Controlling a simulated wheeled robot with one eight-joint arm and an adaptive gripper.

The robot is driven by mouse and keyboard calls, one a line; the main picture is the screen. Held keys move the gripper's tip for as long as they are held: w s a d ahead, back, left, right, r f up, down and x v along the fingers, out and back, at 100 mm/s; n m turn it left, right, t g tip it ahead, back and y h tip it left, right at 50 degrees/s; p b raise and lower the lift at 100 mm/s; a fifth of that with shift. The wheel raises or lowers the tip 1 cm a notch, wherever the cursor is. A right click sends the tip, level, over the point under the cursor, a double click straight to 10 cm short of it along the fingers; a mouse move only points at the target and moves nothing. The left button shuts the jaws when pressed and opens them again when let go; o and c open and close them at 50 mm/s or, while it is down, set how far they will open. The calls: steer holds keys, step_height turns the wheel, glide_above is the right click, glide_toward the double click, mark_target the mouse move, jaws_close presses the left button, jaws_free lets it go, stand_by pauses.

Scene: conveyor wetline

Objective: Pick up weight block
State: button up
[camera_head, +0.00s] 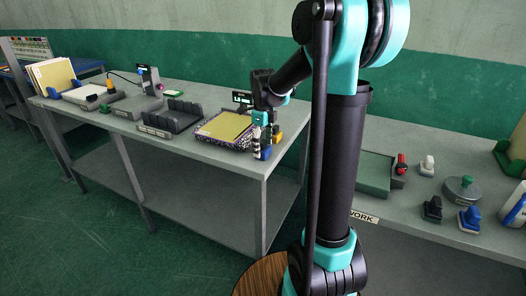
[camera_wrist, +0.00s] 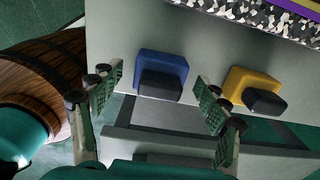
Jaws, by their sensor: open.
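Two small blocks stand near the front edge of the left table: a blue one with a dark grey lower part (camera_wrist: 160,66) and a yellow one with a dark part (camera_wrist: 237,82). No label marks either as the weight block, so I cannot tell which it is. My gripper (camera_wrist: 158,92) is open and empty in the wrist view, its fingers on either side of the blue block, with the yellow block just beyond the right finger. In the head view, my gripper (camera_head: 262,140) points down at the table's near right corner and partly hides both blocks.
A speckled tray with yellow paper (camera_head: 226,126) lies just beside the blocks. A dark slotted rack (camera_head: 172,117) stands farther left. A second table (camera_head: 405,205) at right holds a green tray and several stamp-like items. A round wooden barrel-like object (camera_wrist: 40,75) stands below the table edge.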

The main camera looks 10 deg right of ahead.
steer(key=shift+c, duration=0.3)
steer(key=c, duration=1.7)
steer(key=shift+r, duration=0.15)
